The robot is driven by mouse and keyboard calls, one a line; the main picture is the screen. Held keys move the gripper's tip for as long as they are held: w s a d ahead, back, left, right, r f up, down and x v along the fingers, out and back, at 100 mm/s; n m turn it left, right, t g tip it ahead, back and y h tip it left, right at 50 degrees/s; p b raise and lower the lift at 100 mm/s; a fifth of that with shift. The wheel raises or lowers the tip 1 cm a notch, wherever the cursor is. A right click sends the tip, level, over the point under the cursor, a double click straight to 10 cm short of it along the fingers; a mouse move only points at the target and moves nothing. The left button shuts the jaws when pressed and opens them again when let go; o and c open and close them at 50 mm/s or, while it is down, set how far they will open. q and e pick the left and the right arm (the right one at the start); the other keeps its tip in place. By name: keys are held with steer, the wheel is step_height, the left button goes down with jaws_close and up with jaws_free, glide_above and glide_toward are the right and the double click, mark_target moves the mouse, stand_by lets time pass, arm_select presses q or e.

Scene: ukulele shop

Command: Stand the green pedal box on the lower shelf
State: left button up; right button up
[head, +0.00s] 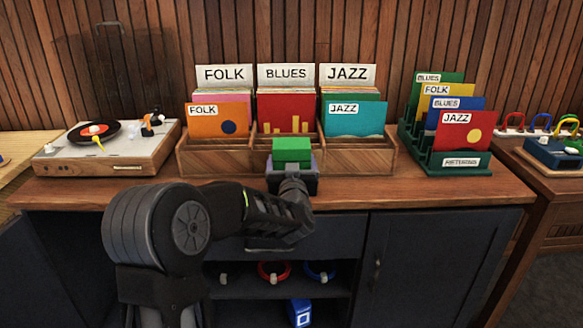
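The green pedal box (292,150) is in the middle of the head view, in front of the wooden record bins. My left gripper (292,172) reaches in from the lower left, its fingers around the lower part of the box. It appears shut on the box, though the wrist hides part of the grip. The box appears upright near the counter's front edge; whether it touches the counter is hidden. My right gripper is not in view.
A shelf above holds a red ring-shaped item (273,272) and a blue one (320,271). A turntable (105,148) stands left on the counter, a green returns rack (455,163) right. A closed cabinet door (420,265) is right of the opening.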

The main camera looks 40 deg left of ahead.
mark_target(292, 143)
arm_select(q)
steer(key=c, duration=1.1)
step_height(292, 143, up, 10)
steer(key=p, duration=0.2)
steer(key=shift+r+p, duration=0.1)
steer(key=shift+p, duration=0.25)
